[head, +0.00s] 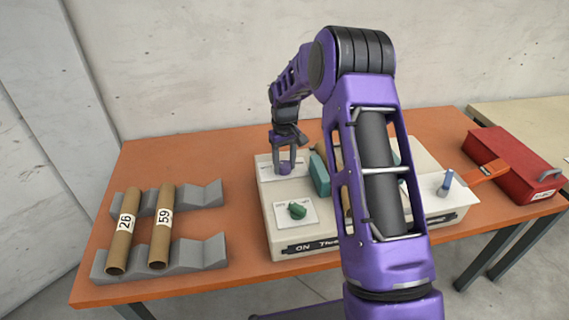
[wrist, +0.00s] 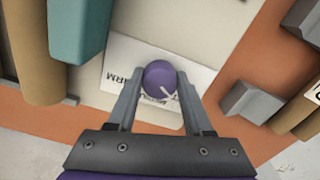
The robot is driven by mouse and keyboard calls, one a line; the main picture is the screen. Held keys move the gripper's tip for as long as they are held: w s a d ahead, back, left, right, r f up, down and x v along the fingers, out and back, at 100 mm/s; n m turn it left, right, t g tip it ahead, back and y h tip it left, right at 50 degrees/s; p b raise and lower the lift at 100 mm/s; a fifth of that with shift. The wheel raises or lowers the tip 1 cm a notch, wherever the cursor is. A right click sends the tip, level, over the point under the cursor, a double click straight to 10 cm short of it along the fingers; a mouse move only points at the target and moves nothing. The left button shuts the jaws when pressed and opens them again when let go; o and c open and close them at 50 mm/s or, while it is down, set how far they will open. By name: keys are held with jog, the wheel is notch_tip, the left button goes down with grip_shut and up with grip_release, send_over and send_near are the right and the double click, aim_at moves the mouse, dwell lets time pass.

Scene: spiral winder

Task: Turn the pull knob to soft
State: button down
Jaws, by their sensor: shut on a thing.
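The pull knob is a round purple knob (head: 285,168) on a white label plate at the back left of the beige winder (head: 272,205). In the wrist view the knob (wrist: 159,76) sits between the two grey fingers of my gripper (wrist: 160,88), which is shut on it. My gripper (head: 286,158) points down onto the knob in the head view. A white mark on the knob points to the lower right in the wrist view. The label (wrist: 118,66) reads FIRM upside down left of the knob. Other lettering is partly hidden by the fingers and knob.
A green knob (head: 297,210) is on the winder's front left, and a teal block (head: 319,174) stands right of the pull knob. Cardboard tubes (head: 124,230) lie on grey racks (head: 205,193) at left. A red toolbox (head: 512,165) is at right. My arm hides the winder's middle.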

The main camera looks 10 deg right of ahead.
aim_at(284, 164)
jog(key=shift+c, duration=1.5)
grip_release()
jog(key=shift+r, duration=0.15)
notch_tip(284, 164, up, 17)
jog(key=p, duration=0.1)
jog(key=shift+r, duration=0.1)
